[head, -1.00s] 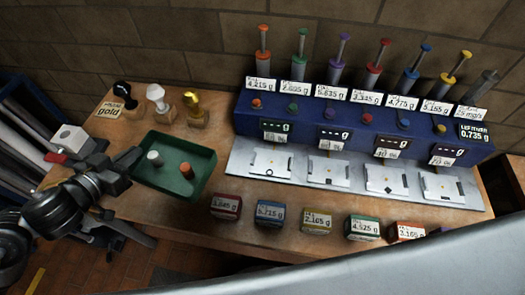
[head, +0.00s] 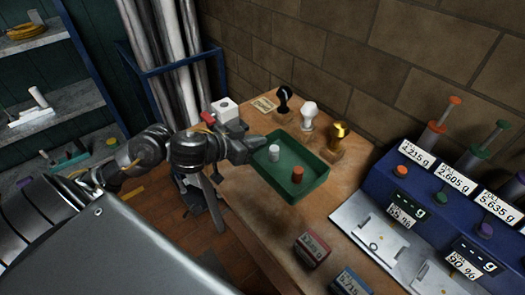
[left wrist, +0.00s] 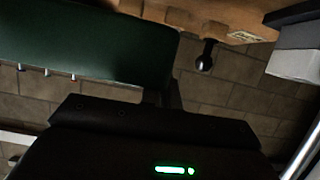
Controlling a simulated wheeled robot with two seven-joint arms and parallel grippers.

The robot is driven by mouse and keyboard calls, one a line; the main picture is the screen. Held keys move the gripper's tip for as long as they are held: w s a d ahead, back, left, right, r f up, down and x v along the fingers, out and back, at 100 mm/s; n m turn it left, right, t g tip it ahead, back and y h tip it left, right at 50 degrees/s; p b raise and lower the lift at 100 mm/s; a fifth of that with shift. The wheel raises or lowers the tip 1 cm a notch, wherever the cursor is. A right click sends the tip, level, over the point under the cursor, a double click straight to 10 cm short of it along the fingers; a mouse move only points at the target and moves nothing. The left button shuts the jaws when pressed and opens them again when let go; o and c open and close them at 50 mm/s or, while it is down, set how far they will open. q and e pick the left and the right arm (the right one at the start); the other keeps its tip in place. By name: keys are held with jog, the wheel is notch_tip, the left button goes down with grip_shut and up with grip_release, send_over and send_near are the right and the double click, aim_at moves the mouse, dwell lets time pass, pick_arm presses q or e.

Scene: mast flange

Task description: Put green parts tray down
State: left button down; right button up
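The green parts tray (head: 272,178) is over the left end of the wooden table, roughly level. A white-grey cylinder (head: 274,152) and an orange-brown cylinder (head: 297,174) stand in it. My left gripper (head: 248,148) is at the tray's left corner and appears shut on its wall; the fingertips are partly hidden. In the left wrist view the tray (left wrist: 85,45) fills the upper left, close to the gripper (left wrist: 165,95). I cannot tell whether the tray's underside touches the table. My right gripper is not in view.
Black (head: 283,100), white (head: 309,115) and gold (head: 338,135) knobbed pieces stand behind the tray on the wooden table (head: 245,195). Labelled boxes, one red (head: 311,248) and one blue (head: 348,283), are at the front. The blue dispenser bench (head: 400,190) stands right.

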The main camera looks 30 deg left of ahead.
pick_arm(q)
jog(key=w+a+f, duration=0.1)
jog(key=w+f, duration=0.1)
jog(key=w, duration=0.1)
jog(key=w+a+f+b, duration=0.1)
jog(key=w+a+f, duration=0.1)
jog(key=f, duration=0.1)
jog(key=w+a+f+b, duration=0.1)
jog(key=w+f, duration=0.1)
jog(key=w, duration=0.1)
jog(key=shift+w+a+f, duration=0.2)
jog(key=shift+w, duration=0.1)
jog(key=shift+w+f, duration=0.1)
jog(key=shift+f, duration=0.1)
jog(key=shift+w+a+f+b, duration=0.15)
jog(key=shift+f+b, duration=0.2)
jog(key=shift+f, duration=1.3)
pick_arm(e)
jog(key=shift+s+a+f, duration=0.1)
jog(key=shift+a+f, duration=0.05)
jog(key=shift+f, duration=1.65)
pick_arm(q)
jog(key=shift+f, duration=0.15)
jog(key=c, duration=1.6)
grip_release()
jog(key=shift+c, duration=0.2)
